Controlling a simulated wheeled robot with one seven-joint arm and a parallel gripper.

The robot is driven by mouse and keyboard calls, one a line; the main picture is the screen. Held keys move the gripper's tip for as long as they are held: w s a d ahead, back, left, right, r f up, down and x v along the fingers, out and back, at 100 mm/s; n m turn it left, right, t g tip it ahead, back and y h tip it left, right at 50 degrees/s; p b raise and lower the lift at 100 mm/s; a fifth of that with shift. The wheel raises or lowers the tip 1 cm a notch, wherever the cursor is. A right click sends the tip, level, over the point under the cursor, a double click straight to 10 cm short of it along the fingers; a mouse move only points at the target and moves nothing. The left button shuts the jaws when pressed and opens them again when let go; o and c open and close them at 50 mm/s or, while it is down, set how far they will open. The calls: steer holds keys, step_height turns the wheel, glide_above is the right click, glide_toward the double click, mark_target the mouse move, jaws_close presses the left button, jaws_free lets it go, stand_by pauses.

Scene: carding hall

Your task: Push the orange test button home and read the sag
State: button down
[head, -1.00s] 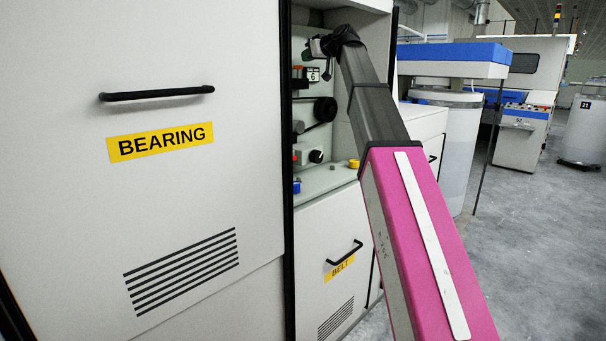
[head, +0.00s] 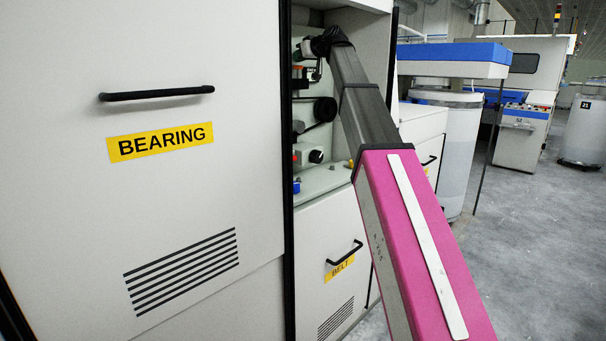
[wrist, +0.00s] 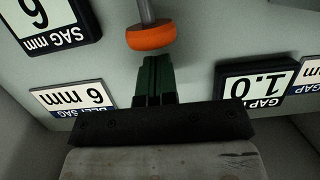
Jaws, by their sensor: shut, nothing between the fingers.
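The orange test button (wrist: 150,38) is a round knob on a grey rod, at the top middle of the wrist view. My gripper (wrist: 153,60) has its green fingers shut and empty, pointing at the button. The tips are right by its edge; I cannot tell whether they touch. In the head view, my wrist covers most of the button area inside the open bay.
A belt sag plate (wrist: 72,98) reads 6 mm. A gap display (wrist: 257,84) reads 1.0. In the head view, the BEARING panel (head: 200,240) borders the bay on the left, and the BELT door (head: 330,230) is below. A black pulley (head: 325,109) sits inside.

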steer(key=shift+f, duration=1)
steer(key=shift+r, duration=1.6)
steer(key=s+d, duration=0.7)
steer(key=shift+s+d, duration=0.1)
steer(key=shift+d, duration=0.05)
